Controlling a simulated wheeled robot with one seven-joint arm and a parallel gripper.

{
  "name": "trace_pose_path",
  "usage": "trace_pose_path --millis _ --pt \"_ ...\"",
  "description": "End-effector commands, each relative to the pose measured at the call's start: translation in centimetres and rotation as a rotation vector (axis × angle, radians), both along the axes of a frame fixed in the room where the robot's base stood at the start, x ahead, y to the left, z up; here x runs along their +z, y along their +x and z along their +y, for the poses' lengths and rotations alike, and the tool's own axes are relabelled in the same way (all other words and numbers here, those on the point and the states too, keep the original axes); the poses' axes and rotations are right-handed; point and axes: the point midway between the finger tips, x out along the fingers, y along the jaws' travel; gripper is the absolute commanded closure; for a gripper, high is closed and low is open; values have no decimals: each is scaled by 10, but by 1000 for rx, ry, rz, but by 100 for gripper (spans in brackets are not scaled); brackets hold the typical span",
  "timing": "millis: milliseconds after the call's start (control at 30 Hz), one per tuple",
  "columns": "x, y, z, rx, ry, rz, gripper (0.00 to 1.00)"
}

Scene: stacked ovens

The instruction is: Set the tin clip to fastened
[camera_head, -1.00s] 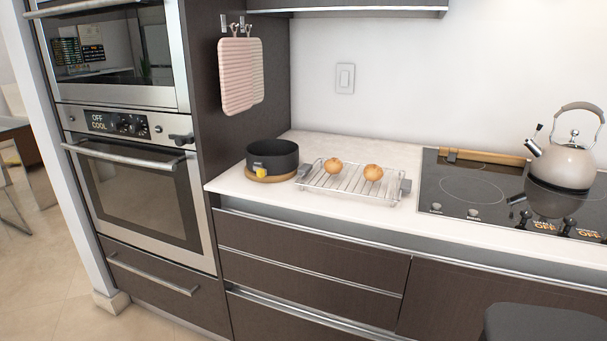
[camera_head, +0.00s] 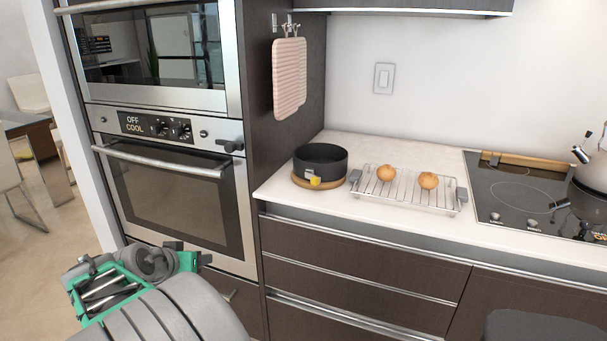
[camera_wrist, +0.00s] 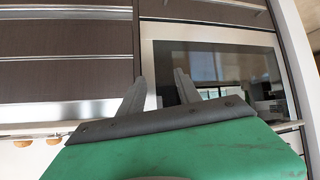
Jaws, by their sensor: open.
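My arm shows low at the left in the head view, in front of the oven and well away from the tin. The tin is not clearly in the wrist view.
A wire rack (camera_head: 406,197) with two buns (camera_head: 428,180) sits right of the tin. The hob (camera_head: 500,190) and kettle (camera_head: 588,190) are further right. Stacked ovens (camera_head: 175,190) stand left.

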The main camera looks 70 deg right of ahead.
Motion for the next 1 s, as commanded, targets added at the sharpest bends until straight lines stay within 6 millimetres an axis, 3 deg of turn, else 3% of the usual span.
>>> trace_pose_path --millis 33,100,200,300,467,733,1000 --pt "26 -36 -54 -171 -122 -21 60" --pt "60 -87 -107 -361 -309 -41 60" --pt "101 -148 -145 -537 -530 -34 60" --pt "124 -179 -157 -614 -656 -16 60" --pt "131 -194 -172 -633 -691 -13 60" --pt "130 -216 -216 -629 -687 -14 60" --pt "130 -220 -226 -625 -688 -15 60"
